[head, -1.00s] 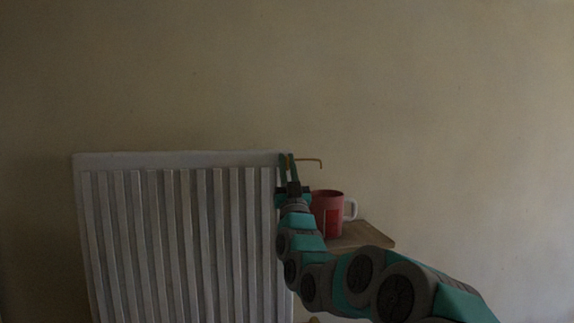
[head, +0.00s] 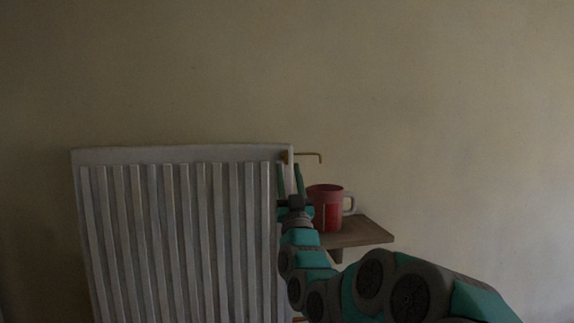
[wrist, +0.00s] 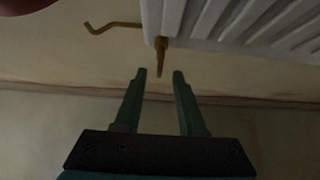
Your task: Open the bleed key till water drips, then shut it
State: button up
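The brass bleed key (head: 285,156) sits at the radiator's top right corner. In the wrist view the key (wrist: 161,52) points toward my gripper. A thin bent brass spout (head: 308,154) runs right from beside it and also shows in the wrist view (wrist: 112,26). My gripper (head: 289,165) is open and empty just below the key in the head view. In the wrist view its fingertips (wrist: 159,73) stand apart, with the key's end between their lines and a little beyond them. I see no water at the spout.
The white ribbed radiator (head: 180,155) fills the left. A red mug (head: 325,205) with a pale handle stands on a small wooden shelf (head: 365,233) right of my gripper, below the spout. The wall to the right is bare.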

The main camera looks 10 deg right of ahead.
jog(key=shift+v, duration=1.5)
jog(key=s+a+f+n+g+y+p, duration=0.1)
jog(key=a+f+n+g+y+p, duration=0.25)
jog(key=f+g, duration=0.65)
jog(key=s+a+f+g, duration=0.1)
jog(key=s+f+g, duration=0.5)
jog(key=s+f, duration=0.55)
jog(key=s+d+f+m+g+h+p, duration=0.1)
jog(key=s+f+g, duration=0.2)
jog(key=s, duration=0.9)
jog(key=s+d+f+m+g+h+p, duration=0.1)
jog(key=s+g, duration=0.4)
jog(key=s, duration=0.7)
jog(key=s+d+f+m+g+h+p, duration=0.1)
jog(key=s+f+g, duration=0.3)
jog(key=s, duration=0.8)
jog(key=shift+s+d+f+g, duration=0.3)
jog(key=shift+d+f+g, duration=0.15)
jog(key=shift+d, duration=0.45)
